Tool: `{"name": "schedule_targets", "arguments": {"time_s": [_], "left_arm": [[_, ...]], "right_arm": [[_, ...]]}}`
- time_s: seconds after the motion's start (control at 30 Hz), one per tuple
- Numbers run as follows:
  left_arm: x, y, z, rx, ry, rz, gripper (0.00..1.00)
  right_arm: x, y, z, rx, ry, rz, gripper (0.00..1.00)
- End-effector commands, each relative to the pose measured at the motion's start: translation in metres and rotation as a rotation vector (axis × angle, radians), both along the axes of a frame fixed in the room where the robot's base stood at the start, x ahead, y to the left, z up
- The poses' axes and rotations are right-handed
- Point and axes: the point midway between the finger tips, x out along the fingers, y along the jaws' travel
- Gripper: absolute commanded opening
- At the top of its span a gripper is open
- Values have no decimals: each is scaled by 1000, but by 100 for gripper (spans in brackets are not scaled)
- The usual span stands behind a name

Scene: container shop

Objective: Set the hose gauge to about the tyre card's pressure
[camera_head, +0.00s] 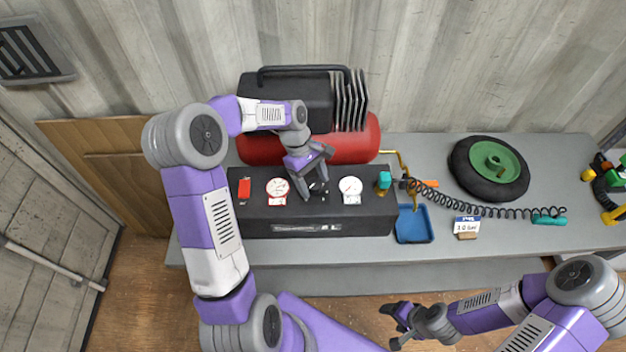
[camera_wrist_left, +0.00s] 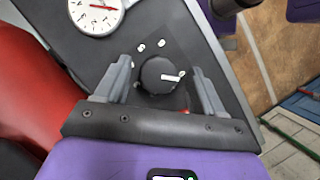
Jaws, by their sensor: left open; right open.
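The black control panel (camera_head: 330,222) on the bench has a round white gauge (camera_head: 277,186) at left and another (camera_head: 351,185) at right. A dark knob (camera_wrist_left: 160,75) with a white pointer mark is between them. My left gripper (camera_head: 310,188) is open over the knob, with one finger on either side in the left wrist view; contact cannot be told. The right gauge also shows in the left wrist view (camera_wrist_left: 97,12), its red needle visible but its numbers too small to read. The tyre card (camera_head: 467,222) stands at right, its figure unclear. My right gripper (camera_head: 398,326) is open and empty, in front of the bench.
A red switch (camera_head: 244,188) is at the panel's left end. A red tank (camera_head: 360,148) lies behind. To the right are a teal-topped fitting (camera_head: 384,180), a blue tray (camera_head: 413,224), a coiled hose (camera_head: 490,210) and a tyre (camera_head: 460,165) with a green hub.

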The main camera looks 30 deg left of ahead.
Motion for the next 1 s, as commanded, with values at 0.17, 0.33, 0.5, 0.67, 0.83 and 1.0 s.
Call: {"name": "schedule_targets", "arguments": {"time_s": [0.17, 0.33, 0.5, 0.67, 0.83, 1.0], "left_arm": [[0, 0, 0, 0, 0, 0, 69], [0, 0, 0, 0, 0, 0, 44], [0, 0, 0, 0, 0, 0, 18], [0, 0, 0, 0, 1, -4, 13], [0, 0, 1, -1, 2, -35, 13], [1, 0, 2, -1, 2, -120, 13]], "right_arm": [[0, 0, 0, 0, 0, 0, 66], [0, 0, 0, 0, 0, 0, 66], [0, 0, 0, 0, 0, 0, 66], [0, 0, 1, 0, 0, 0, 66], [0, 0, 4, 0, 0, 0, 66], [0, 0, 11, 0, 0, 0, 66]]}}
